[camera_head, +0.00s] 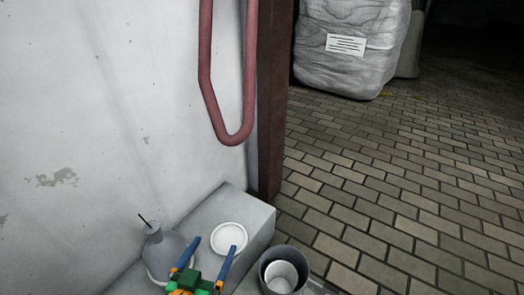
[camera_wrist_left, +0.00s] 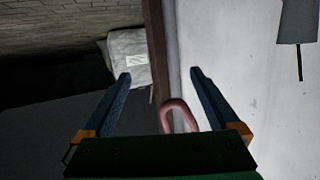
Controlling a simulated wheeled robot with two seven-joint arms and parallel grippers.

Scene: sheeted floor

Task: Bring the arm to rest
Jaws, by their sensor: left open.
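My left gripper (camera_head: 214,245) is low in the head view, its two blue fingers spread apart with nothing between them. It also shows open and empty in the left wrist view (camera_wrist_left: 160,73). In the head view it is over the grey ledge (camera_head: 262,222), between a grey flask (camera_head: 165,252) and a white round dish (camera_head: 229,238). One finger overlaps the dish in the picture; I cannot tell whether they touch. My right gripper is not in view.
A dark stick stands in the flask. A grey pot (camera_head: 266,274) with a white inner cup is at the lower right. A red pipe loop (camera_head: 238,137) hangs by the white wall (camera_head: 90,120) and brown post (camera_head: 271,110). A wrapped bale (camera_head: 340,65) stands behind open brick floor (camera_head: 400,170).

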